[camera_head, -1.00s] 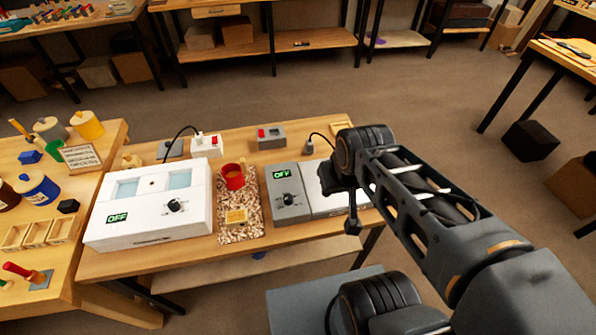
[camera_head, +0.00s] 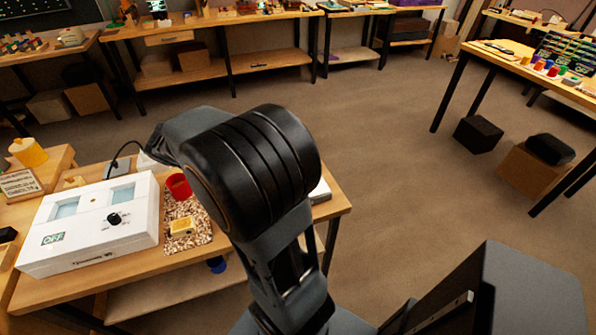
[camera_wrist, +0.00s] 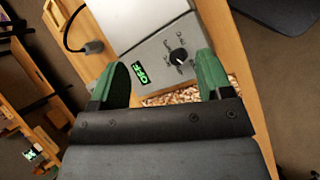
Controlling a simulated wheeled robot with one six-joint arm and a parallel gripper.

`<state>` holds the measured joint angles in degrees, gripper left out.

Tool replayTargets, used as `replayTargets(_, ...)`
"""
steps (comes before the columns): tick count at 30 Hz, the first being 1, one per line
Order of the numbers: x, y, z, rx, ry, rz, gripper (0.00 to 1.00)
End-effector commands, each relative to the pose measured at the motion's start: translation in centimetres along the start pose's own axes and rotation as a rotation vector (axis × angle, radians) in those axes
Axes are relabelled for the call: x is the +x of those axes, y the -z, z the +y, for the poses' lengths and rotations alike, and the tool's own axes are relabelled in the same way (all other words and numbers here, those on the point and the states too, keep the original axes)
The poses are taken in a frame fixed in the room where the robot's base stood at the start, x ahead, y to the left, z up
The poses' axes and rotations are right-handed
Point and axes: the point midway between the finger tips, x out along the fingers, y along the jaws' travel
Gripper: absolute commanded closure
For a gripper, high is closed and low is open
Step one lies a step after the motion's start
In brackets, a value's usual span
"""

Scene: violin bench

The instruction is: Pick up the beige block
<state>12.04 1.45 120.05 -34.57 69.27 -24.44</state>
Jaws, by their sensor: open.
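A small beige block (camera_head: 182,227) lies on the speckled mat (camera_head: 204,238) on the bench, in front of a red cup (camera_head: 178,187), in the head view. A smaller beige piece (camera_head: 75,182) stands behind the white box; I cannot tell its shape. My gripper (camera_wrist: 162,72) is open in the wrist view, its two green fingers apart with nothing between them. The fingers point over the grey device with the green OFF display (camera_wrist: 141,73). No beige block shows clearly in the wrist view. In the head view my arm hides the gripper.
A white box (camera_head: 95,215) with a knob and OFF display stands left of the mat on the wooden bench (camera_head: 332,200). My arm covers much of the bench's right side. A blue object (camera_head: 217,265) is below the bench edge. Open floor lies to the right.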

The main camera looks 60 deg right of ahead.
Motion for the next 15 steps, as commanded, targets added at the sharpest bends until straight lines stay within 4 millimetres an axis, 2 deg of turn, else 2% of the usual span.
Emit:
replayTargets(1, 2.7, 0.5, 1.6, -0.069, -0.01, -0.096, 0.28)
replayTargets(6, 8.1, 0.6, 6.5, -0.285, -0.04, -0.363, 0.28)
replayTargets(9, 10.6, 0.5, 8.4, -0.379, -0.038, -0.48, 0.28)
replayTargets(15, 13.6, 0.2, 10.6, -0.482, -0.029, -0.613, 0.28)
